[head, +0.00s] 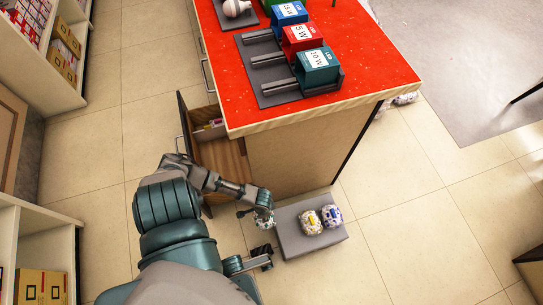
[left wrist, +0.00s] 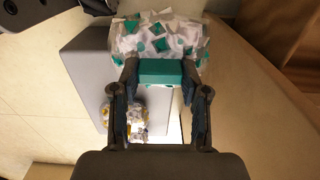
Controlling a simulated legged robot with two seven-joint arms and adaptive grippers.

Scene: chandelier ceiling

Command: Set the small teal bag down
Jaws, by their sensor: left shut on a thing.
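The small teal bag (head: 263,221) is white with teal patches. It is at the left edge of a low grey platform (head: 292,240) on the floor; I cannot tell whether it touches the platform. My left gripper (head: 262,207) is shut on it from above. In the left wrist view the fingers (left wrist: 160,88) close on a teal block at the top of the bag (left wrist: 158,38), whose patterned body lies beyond them. A yellow-marked bag (head: 309,223) and a blue-marked bag (head: 332,216) sit side by side on the platform.
A red-topped counter (head: 371,64) stands beyond the platform, with coloured bulb boxes (head: 302,38) on a grey rack. Its drawer (head: 225,158) is open beside my left arm. Shelves (head: 45,234) line the left side. Tiled floor to the right of the platform is clear.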

